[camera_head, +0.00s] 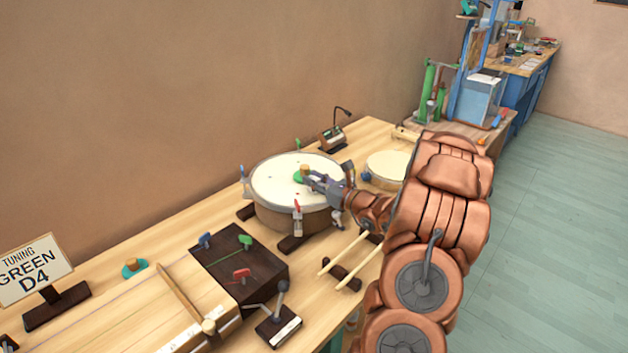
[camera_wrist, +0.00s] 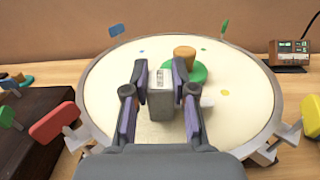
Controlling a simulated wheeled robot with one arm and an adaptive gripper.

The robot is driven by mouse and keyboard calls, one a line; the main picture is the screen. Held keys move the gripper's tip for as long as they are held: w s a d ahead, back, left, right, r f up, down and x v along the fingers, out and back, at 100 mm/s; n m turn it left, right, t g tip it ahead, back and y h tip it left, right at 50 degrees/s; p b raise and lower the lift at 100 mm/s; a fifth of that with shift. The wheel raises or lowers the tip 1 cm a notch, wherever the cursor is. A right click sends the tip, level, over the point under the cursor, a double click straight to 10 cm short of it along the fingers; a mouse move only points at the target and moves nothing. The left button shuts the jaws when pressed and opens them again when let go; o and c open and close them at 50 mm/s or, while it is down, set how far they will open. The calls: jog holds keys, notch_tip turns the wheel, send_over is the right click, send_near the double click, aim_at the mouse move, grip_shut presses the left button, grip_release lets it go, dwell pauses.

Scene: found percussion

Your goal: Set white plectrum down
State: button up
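A green disc with a tan knob (camera_wrist: 184,65) sits on the drumhead just beyond the fingers.
Coloured tabs stand around the drum's rim, including a red one (camera_wrist: 53,122). A dark block (camera_head: 230,265) with coloured pegs stands left of the drum. Two sticks (camera_head: 343,257) lie in front. A small device (camera_head: 332,138) stands behind. Bare tabletop (camera_head: 160,240) shows at left.

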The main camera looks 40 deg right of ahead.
jog(key=o, duration=0.4)
jog(key=shift+o, duration=0.2)
jog(key=shift+r, duration=0.1)
jog(key=shift+r+p, duration=0.15)
jog(key=shift+p, duration=0.15)
jog(key=s+d+b, duration=0.1)
jog(key=s+b, duration=0.1)
jog(key=s, duration=0.9)
jog(key=shift+s+d, duration=0.3)
jog(key=shift+s, duration=0.1)
